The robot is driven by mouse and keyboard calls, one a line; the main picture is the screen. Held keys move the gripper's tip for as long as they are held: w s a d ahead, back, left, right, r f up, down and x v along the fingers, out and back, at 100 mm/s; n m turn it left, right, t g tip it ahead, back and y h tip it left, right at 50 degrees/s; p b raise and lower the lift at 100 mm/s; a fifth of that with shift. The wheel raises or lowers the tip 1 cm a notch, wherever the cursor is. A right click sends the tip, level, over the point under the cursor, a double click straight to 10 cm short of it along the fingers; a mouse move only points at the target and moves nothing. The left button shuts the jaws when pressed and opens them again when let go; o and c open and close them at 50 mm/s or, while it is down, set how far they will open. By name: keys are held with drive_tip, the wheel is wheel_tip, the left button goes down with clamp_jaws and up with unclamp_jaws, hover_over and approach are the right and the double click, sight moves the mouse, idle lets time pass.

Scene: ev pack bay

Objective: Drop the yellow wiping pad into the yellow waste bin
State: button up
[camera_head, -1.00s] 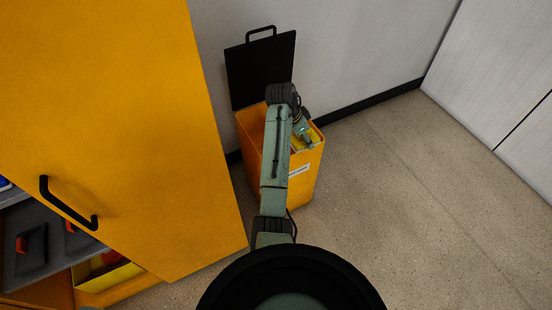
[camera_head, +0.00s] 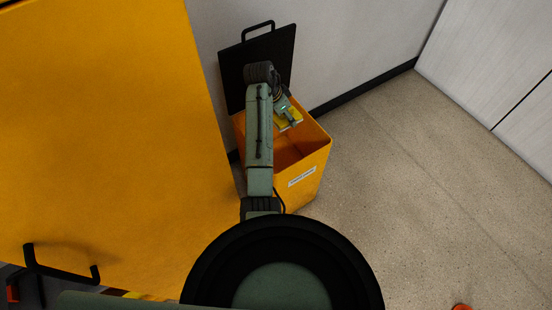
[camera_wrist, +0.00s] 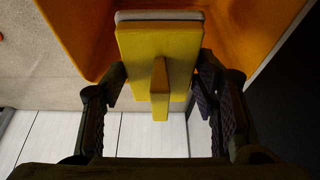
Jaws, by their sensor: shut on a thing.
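The yellow waste bin (camera_head: 313,168) stands on the floor against the wall, its black lid (camera_head: 236,62) raised at the back. My gripper (camera_head: 287,114) is over the rear part of the bin's open mouth. It is shut on the yellow wiping pad (camera_head: 294,121), partly hidden by the gripper in the head view. In the wrist view the pad (camera_wrist: 180,42) has a grey layer along its far edge, and its raised grip sits between my fingers (camera_wrist: 160,88). The bin's orange wall (camera_wrist: 240,35) shows behind the pad. How high the pad is relative to the rim is hard to tell.
A large yellow cabinet door (camera_head: 110,130) with a black handle (camera_head: 60,268) stands close left of my arm and the bin. White panels (camera_head: 490,70) line the right. The floor (camera_head: 400,200) right of the bin is clear, apart from a small orange thing (camera_head: 462,307) at the bottom edge.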

sight(281, 118)
drive_tip(key=shift+f+b, duration=2.35)
drive_tip(key=shift+f, duration=0.45)
drive_tip(key=shift+r, duration=0.1)
drive_tip(key=o, duration=1.2)
drive_tip(key=shift+v, duration=3.75)
